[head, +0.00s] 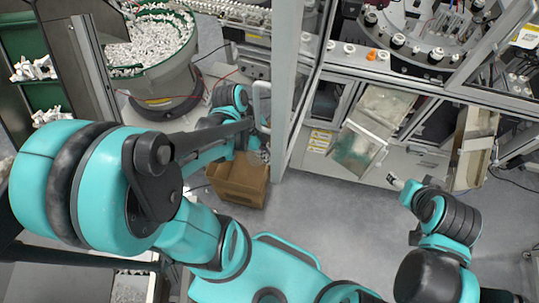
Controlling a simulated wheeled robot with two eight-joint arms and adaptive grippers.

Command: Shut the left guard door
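The left guard door (301,75) is a tall clear panel in a grey metal frame. It stands open, swung out from the machine, and I see it nearly edge-on in the upper middle. A pale loop handle (261,99) is on its left face. My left gripper (262,128) is at the lower end of this handle. It is small and partly hidden by my arm, so I cannot tell whether its fingers close on the handle. My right gripper (397,183) is low at the right, apart from the door, in front of the machine's base. Its fingers are unclear.
A bowl feeder (190,75) full of white caps stands left of the door. A cardboard box (238,181) is on the floor below it. The machine's rotary table (427,50) is at upper right. A tilted clear-topped chute (358,150) juts out. The middle floor (325,215) is clear.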

